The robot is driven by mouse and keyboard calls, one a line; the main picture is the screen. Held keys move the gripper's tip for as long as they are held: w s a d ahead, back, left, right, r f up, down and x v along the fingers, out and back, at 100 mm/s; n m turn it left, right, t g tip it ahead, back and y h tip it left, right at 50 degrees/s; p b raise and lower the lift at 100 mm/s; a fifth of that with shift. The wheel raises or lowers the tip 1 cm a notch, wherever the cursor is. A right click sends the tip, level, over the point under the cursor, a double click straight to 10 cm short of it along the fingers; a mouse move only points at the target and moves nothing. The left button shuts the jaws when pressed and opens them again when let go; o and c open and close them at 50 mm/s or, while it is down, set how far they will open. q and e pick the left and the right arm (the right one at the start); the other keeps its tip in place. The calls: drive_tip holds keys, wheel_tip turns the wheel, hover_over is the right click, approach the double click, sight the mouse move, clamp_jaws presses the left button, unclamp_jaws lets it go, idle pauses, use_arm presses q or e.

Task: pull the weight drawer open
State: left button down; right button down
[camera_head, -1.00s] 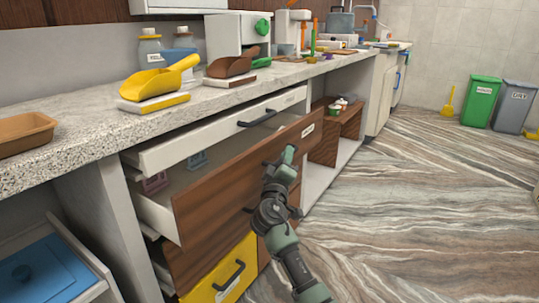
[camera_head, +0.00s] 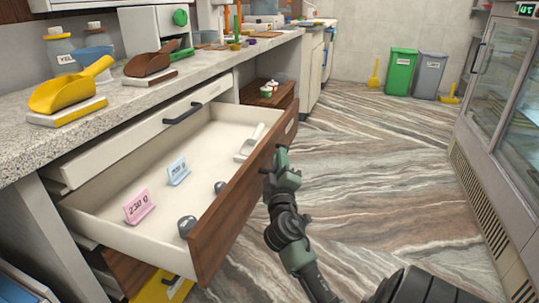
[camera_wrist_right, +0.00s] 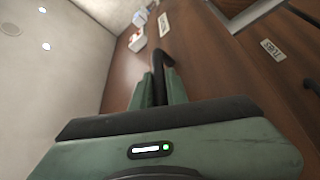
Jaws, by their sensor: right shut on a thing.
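The weight drawer (camera_head: 243,200) has a brown wood front and a white inside, and it stands far out from the counter. Inside it are a pink "250 g" card (camera_head: 139,206), a blue card (camera_head: 178,171), several dark weights (camera_head: 186,227) and a white scoop-like piece (camera_head: 249,142). My right gripper (camera_head: 281,160) is at the outer face of the drawer front. In the right wrist view its fingers (camera_wrist_right: 159,88) are shut on the dark drawer handle (camera_wrist_right: 162,62). My left gripper is not in view.
A white drawer with a dark handle (camera_head: 182,114) sits just above. Scoops (camera_head: 70,90) rest on the stone counter. A glass-door cabinet (camera_head: 500,90) stands at right, with clear floor between.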

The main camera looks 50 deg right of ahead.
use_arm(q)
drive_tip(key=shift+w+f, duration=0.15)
use_arm(e)
drive_tip(key=shift+s+f, duration=0.1)
drive_tip(key=shift+s, duration=0.05)
drive_tip(key=c, duration=1.7)
unclamp_jaws()
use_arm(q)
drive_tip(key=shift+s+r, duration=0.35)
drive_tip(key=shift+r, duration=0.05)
use_arm(e)
drive_tip(key=v, duration=0.7)
drive_tip(key=shift+s+a, duration=0.25)
